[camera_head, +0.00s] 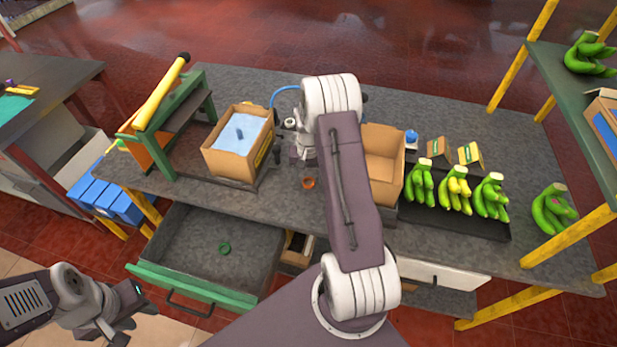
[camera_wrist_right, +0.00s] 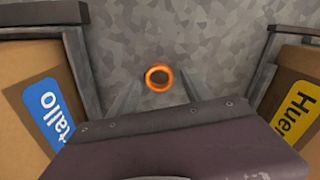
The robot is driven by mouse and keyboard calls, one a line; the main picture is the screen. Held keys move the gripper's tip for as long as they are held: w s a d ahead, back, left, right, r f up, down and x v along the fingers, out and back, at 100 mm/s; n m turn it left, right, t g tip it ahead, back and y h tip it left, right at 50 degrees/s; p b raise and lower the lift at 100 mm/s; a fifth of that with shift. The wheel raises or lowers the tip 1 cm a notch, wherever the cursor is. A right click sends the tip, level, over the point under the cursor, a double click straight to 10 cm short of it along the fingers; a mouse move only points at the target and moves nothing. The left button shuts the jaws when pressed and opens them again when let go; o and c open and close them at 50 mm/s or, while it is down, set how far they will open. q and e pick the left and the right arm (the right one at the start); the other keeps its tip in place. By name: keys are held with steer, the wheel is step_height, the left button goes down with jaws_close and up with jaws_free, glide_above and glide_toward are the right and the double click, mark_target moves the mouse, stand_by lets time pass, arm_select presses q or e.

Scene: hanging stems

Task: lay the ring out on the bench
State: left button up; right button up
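An orange ring (camera_head: 308,183) lies flat on the grey bench (camera_head: 282,200) near its front edge. It also shows in the right wrist view (camera_wrist_right: 158,77), just beyond and between my right fingertips. A green ring (camera_head: 224,247) lies in the open drawer (camera_head: 185,232) below the bench. My right gripper (camera_head: 303,160) is over the bench behind the orange ring, partly hidden by its own arm; the wrist view shows its fingers apart with nothing between them. My left gripper (camera_head: 139,325) hangs low at the left, in front of the drawer, with its fingers apart and empty.
A cardboard box with a blue lining (camera_head: 222,160) and an open empty box (camera_head: 384,143) flank my right gripper. A green rack with a yellow bar (camera_head: 162,95) stands left. Banana bunches (camera_head: 453,194) stand on a black tray at right. The bench's back is clear.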

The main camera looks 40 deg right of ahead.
steer(key=shift+w+d+r, duration=0.1)
steer(key=shift+w+r, duration=0.05)
steer(key=shift+r, duration=0.3)
step_height(320, 180, up, 11)
steer(key=s+a+f+n+t, duration=0.1)
steer(key=s+a+n, duration=0.6)
steer(key=s+a, duration=0.7)
steer(key=a, duration=0.4)
steer(key=shift+s+a+f, duration=0.3)
steer(key=shift+s+f, duration=0.1)
steer(key=shift+s+a, duration=0.1)
